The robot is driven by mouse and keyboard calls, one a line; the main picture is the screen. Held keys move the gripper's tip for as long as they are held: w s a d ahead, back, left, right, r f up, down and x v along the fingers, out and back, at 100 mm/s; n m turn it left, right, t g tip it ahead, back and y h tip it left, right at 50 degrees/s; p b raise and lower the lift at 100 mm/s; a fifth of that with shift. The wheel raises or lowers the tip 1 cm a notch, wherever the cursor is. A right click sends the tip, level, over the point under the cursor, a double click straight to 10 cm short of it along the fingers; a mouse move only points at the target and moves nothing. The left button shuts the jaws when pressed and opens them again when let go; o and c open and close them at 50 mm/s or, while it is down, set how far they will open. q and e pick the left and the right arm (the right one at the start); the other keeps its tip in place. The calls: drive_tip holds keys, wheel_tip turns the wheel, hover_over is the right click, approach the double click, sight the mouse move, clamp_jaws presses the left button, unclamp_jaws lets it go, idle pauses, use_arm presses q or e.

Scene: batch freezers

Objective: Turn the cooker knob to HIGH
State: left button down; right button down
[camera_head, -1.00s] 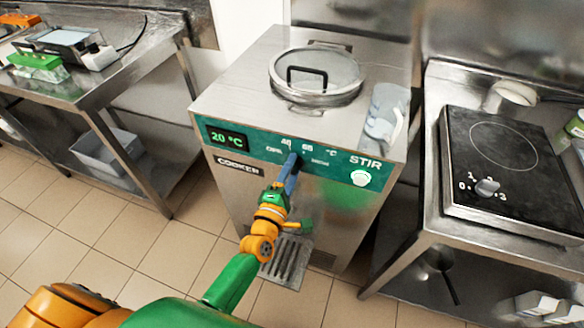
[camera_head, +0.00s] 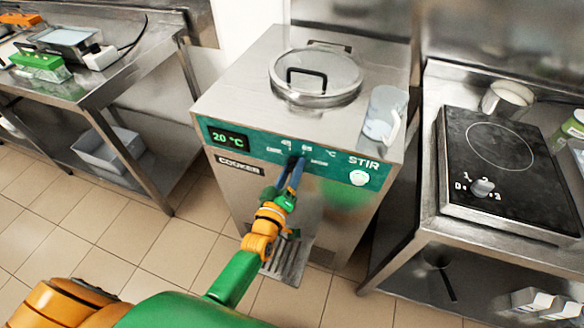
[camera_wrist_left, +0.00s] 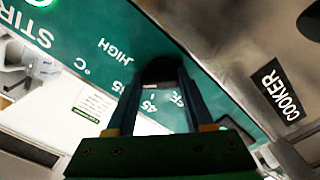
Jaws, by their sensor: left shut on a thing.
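The cooker (camera_head: 330,220) is a steel box with a green front panel, a lit "20 °C" display (camera_head: 228,138) and a "COOKER" label. Its dark knob (camera_wrist_left: 160,70) sits mid-panel, mostly covered by my fingers. My left gripper (camera_head: 295,166) reaches up to the panel from below and is shut on the knob, with a blue finger on each side. In the left wrist view the picture is turned over. The gripper (camera_wrist_left: 160,82) shows there with the knob between its fingertips, near the 45 mark. The word HIGH (camera_wrist_left: 118,50) is beside it. My right gripper is not in view.
A round glass lid (camera_head: 316,75) and a clear jug (camera_head: 383,112) are on the cooker top. The STIR button (camera_head: 359,178) is lit right of the knob. A hotplate (camera_head: 505,165) stands on the right counter. A steel table (camera_head: 90,88) stands left.

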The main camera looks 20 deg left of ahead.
use_arm(q)
drive_tip(key=m, duration=0.5)
drive_tip(key=shift+f+m+p, duration=0.15)
drive_tip(key=shift+m+p, duration=0.15)
drive_tip(key=shift+m, duration=0.4)
drive_tip(key=shift+c, duration=1.4)
unclamp_jaws()
drive_tip(key=shift+s, duration=0.15)
drive_tip(key=s, duration=0.7)
drive_tip(key=shift+w+a, duration=0.1)
